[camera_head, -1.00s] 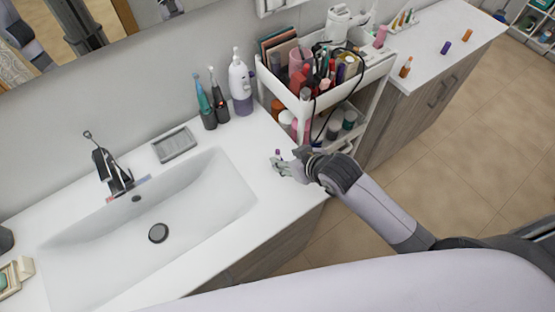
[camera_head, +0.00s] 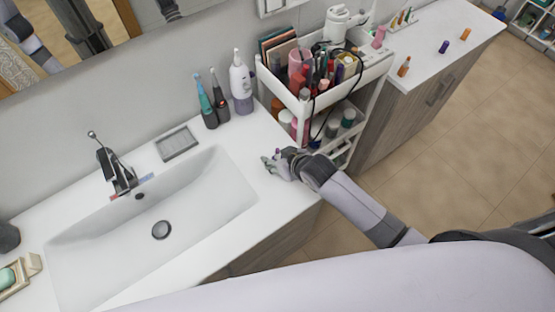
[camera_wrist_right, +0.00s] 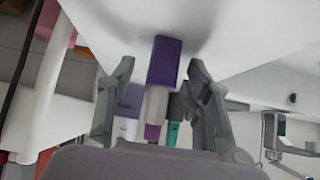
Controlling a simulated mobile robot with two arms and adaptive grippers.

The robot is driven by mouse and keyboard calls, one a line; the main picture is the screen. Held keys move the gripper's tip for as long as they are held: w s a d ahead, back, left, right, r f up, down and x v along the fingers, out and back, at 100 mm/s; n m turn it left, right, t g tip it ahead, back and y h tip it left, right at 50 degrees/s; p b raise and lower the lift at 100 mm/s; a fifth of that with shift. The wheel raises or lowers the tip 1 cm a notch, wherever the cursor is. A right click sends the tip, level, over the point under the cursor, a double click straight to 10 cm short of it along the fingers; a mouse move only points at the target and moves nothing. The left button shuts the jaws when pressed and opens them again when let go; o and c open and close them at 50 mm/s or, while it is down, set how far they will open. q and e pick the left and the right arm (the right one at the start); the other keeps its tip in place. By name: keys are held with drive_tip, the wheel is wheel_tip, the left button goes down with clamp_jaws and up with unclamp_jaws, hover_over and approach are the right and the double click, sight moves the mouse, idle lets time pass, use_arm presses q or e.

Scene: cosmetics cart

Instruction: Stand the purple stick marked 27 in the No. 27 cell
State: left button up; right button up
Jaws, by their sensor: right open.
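My right gripper (camera_head: 271,164) is open over the right part of the white sink counter. It also shows in the right wrist view (camera_wrist_right: 160,95), where a purple-capped stick (camera_wrist_right: 165,60) with a pale middle lies between the two fingers, with gaps at both sides. In the head view only a small purple bit (camera_head: 278,152) shows beside the fingers. No number can be read on it. Another purple stick (camera_head: 445,47) lies on the far cabinet top. A pale rack (camera_head: 403,20) with several sticks stands there too; its cell numbers cannot be read. My left gripper is out of view.
A white cart (camera_head: 318,98) crowded with cosmetics and a dark cable stands just beyond the gripper. A pump bottle (camera_head: 240,85) and toothbrushes (camera_head: 207,110) stand at the counter's back. Orange sticks (camera_head: 404,66) lie on the cabinet top (camera_head: 425,62). The sink (camera_head: 190,205) is empty.

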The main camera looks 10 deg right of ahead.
drive_tip(key=shift+c, duration=0.6)
clamp_jaws()
drive_tip(key=shift+r, duration=0.15)
